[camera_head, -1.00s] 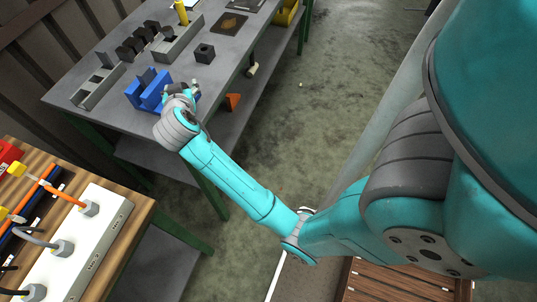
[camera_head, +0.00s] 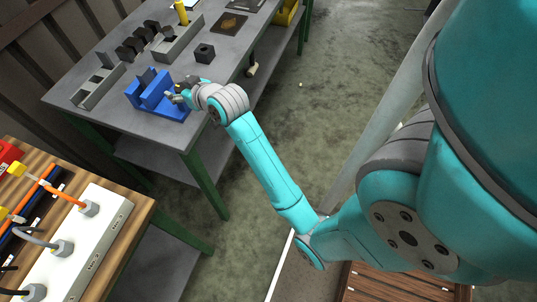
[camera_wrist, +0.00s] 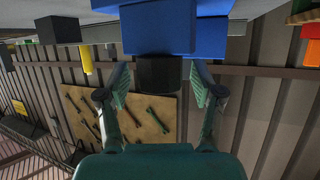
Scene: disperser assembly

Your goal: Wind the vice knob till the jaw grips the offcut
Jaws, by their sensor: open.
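The blue vice (camera_head: 152,104) stands on the grey bench near its front edge; it also fills the top of the wrist view (camera_wrist: 160,32). A dark upright piece (camera_head: 146,77), perhaps the offcut, shows at the vice's back left; whether the jaw touches it I cannot tell. In the wrist view my gripper (camera_wrist: 160,88) is open, one finger on each side of the knob, with gaps between.
A grey slotted tray (camera_head: 98,88) lies left of the vice, and a grey holder with dark pieces and a yellow cylinder (camera_head: 181,13) lies behind. A dark block (camera_head: 204,53) sits to the right. A wooden table with a white box (camera_head: 78,245) is at front left.

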